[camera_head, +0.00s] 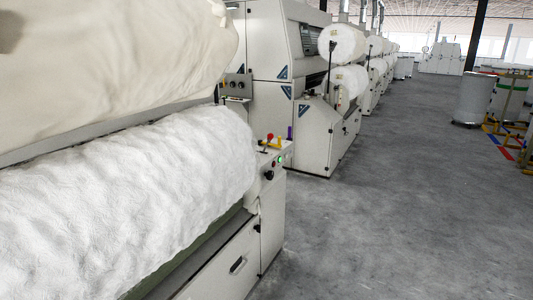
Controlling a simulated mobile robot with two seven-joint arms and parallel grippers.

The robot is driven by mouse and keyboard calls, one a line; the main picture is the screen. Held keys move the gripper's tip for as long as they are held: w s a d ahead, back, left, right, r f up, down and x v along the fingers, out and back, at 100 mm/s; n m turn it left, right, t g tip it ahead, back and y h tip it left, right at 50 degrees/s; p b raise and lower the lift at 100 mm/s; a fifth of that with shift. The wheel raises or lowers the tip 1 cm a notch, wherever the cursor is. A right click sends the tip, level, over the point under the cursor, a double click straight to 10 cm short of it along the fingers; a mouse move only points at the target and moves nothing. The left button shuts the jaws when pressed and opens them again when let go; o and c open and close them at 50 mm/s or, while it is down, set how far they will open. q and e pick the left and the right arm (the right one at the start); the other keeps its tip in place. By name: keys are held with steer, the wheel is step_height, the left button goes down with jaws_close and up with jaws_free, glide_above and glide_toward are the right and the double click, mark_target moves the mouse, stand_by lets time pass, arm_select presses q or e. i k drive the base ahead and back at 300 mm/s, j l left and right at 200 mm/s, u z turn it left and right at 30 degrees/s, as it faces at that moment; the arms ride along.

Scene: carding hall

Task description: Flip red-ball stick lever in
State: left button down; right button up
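A small lever with a red ball (270,136) stands on top of the control box at the end of the near carding machine, in the middle of the head view. Yellow parts (272,145) sit right beside and below the red ball. A green button (280,160) and a black knob (269,175) are on the box face below. The lever's stick is too small to make out clearly. Neither of my grippers shows in this view.
White fibre rolls (120,200) fill the left foreground on the near machine. More carding machines (310,130) with rolls line up behind. Grey floor (400,210) is open to the right. Cylindrical cans (475,98) stand at the far right.

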mark_target(271, 135)
steer(key=i+l, duration=0.15)
steer(key=i, duration=0.35)
steer(key=i+l, duration=0.15)
steer(key=i, duration=0.35)
steer(key=u, duration=0.3)
steer(key=i+l+u, duration=0.25)
steer(key=u, duration=0.15)
steer(key=i+l+u, duration=0.2)
steer(key=l+u, duration=0.2)
steer(key=i+l+u, duration=0.1)
steer(key=l, duration=0.25)
steer(key=i+l+u, duration=0.15)
steer(key=l, duration=0.25)
steer(key=i+l, duration=0.15)
steer(key=l, duration=0.2)
steer(key=i+l, duration=0.15)
steer(key=l, duration=0.2)
steer(key=i+l, duration=0.2)
steer(key=l, duration=0.15)
